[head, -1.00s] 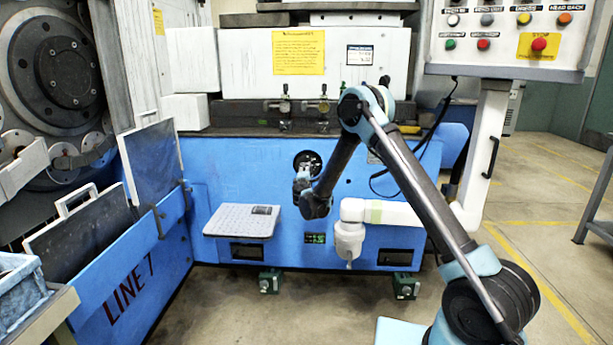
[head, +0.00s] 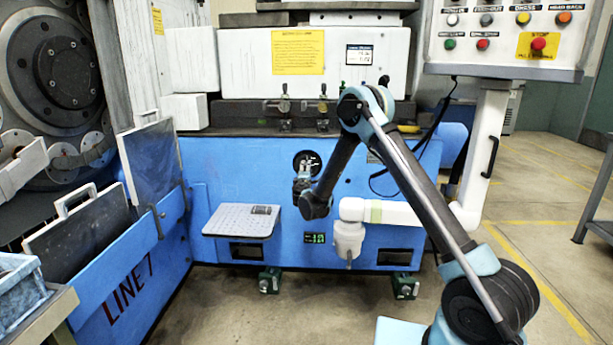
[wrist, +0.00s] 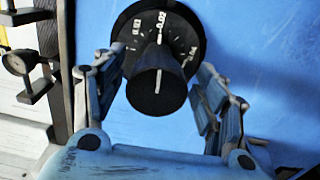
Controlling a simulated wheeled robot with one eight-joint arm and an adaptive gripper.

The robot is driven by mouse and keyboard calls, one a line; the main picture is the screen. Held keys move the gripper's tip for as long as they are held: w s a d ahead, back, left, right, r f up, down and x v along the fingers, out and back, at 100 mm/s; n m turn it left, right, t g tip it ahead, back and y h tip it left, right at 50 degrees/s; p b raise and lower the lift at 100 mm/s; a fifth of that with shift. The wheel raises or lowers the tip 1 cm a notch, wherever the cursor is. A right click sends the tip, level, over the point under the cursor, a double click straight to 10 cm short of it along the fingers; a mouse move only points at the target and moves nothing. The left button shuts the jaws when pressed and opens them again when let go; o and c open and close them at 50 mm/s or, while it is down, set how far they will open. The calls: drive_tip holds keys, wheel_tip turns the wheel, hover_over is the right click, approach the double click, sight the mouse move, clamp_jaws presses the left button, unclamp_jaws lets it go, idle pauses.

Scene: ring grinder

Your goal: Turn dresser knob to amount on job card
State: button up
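The dresser knob (wrist: 157,85) is a black ribbed cylinder with a white line on top. It stands out from a black dial (wrist: 185,38) with white marks; the line points close to the 0.02 mark. My gripper (wrist: 160,65) is open, with one finger on each side of the knob and blue panel showing in the gaps. In the head view my gripper (head: 303,178) is in front of the dial (head: 307,161) and partly hides it.
A grey tray (head: 228,222) juts out left of my gripper, and a white nozzle-like part (head: 350,235) is to the right. A button panel (head: 505,35) is at upper right.

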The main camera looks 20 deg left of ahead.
drive_tip(key=shift+a, duration=0.1)
drive_tip(key=v, duration=1.2)
